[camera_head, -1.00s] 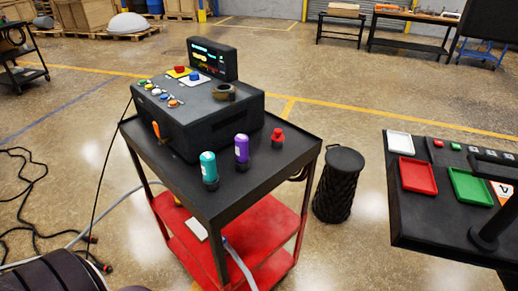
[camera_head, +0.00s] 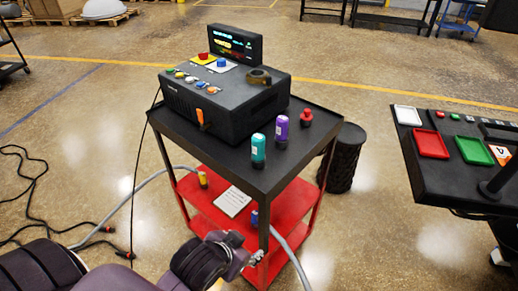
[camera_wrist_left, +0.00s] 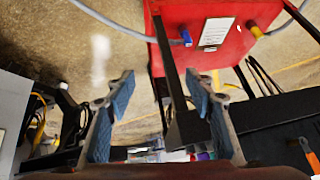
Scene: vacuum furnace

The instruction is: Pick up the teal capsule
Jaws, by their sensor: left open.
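The teal capsule (camera_head: 258,150) stands upright in a dark base near the front corner of the cart's black top (camera_head: 285,166) in the head view. A purple capsule (camera_head: 281,131) and a red one (camera_head: 305,118) stand behind it to the right. My left gripper (camera_head: 248,258) is low in front of the cart, below the top and apart from the teal capsule. In the left wrist view its two blue-padded fingers (camera_wrist_left: 160,85) are spread with nothing held. I cannot make out the teal capsule there. My right gripper is out of view.
A black control box (camera_head: 225,105) with buttons and a screen fills the back of the cart top. The cart's red lower shelf (camera_head: 200,222) holds a paper sheet (camera_head: 232,202). A side table (camera_head: 460,190) with coloured trays stands at the right. A grey hose passes by the cart.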

